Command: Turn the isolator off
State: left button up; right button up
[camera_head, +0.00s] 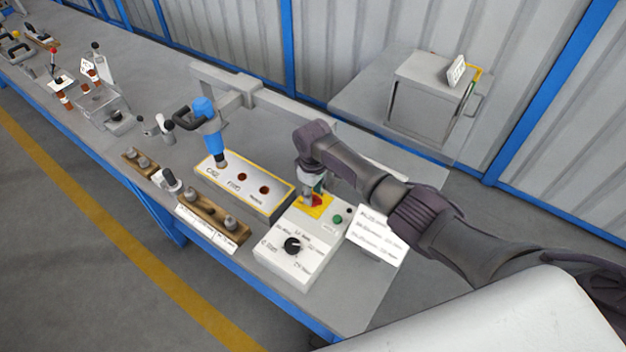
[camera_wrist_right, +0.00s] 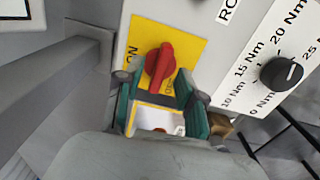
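The isolator is a red rotary knob on a yellow plate (camera_head: 322,211) on top of a light grey control box (camera_head: 285,258). In the right wrist view the red knob (camera_wrist_right: 159,65) points nearly straight up the picture, slightly tilted, with "ON" lettering on the plate's left. My right gripper (camera_head: 313,197) is over the isolator and partly hides it in the head view. In the right wrist view its green fingers (camera_wrist_right: 156,86) are apart, one on each side of the knob's lower end. I cannot tell whether they touch it. My left gripper is not in view.
The box also carries a black torque dial (camera_head: 292,244) and a green button (camera_head: 338,219). A blue tool (camera_head: 205,112) hangs over a yellow-edged panel (camera_head: 245,187) to the left. A grey cabinet (camera_head: 425,103) stands behind. Several fixtures line the bench's far left.

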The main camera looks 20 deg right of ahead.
notch_tip(320, 180, up, 11)
dwell(0.3)
jog(key=shift+f, duration=0.2)
